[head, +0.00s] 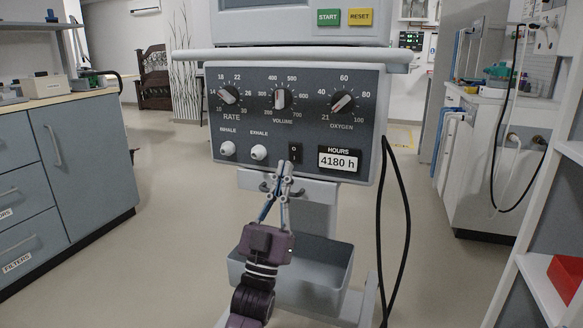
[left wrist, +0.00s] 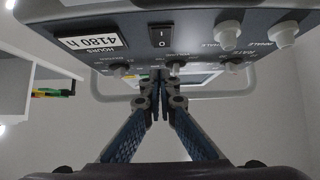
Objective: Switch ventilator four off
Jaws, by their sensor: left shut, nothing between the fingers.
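A ventilator (head: 225,183) stands straight ahead in the head view, with a dark front panel. No ventilator number is readable. Its small black rocker switch (head: 295,153) sits low on the panel, left of the hours display (head: 340,158) reading 4180 h. In the left wrist view the rocker switch (left wrist: 161,36) shows clearly, with I and O marks; I cannot tell which side is pressed. My left gripper (head: 286,167) is shut and empty, its tips just below the switch in the head view. In the left wrist view my left gripper (left wrist: 159,78) appears apart from the switch.
Rate, volume and oxygen knobs (head: 342,102) are above the switch; the exhale port (head: 259,152) is left of it. START (head: 328,17) and RESET buttons are higher. A grey bin (head: 330,270) and hanging black cable (head: 400,230) are below. Cabinets (head: 80,165) stand left.

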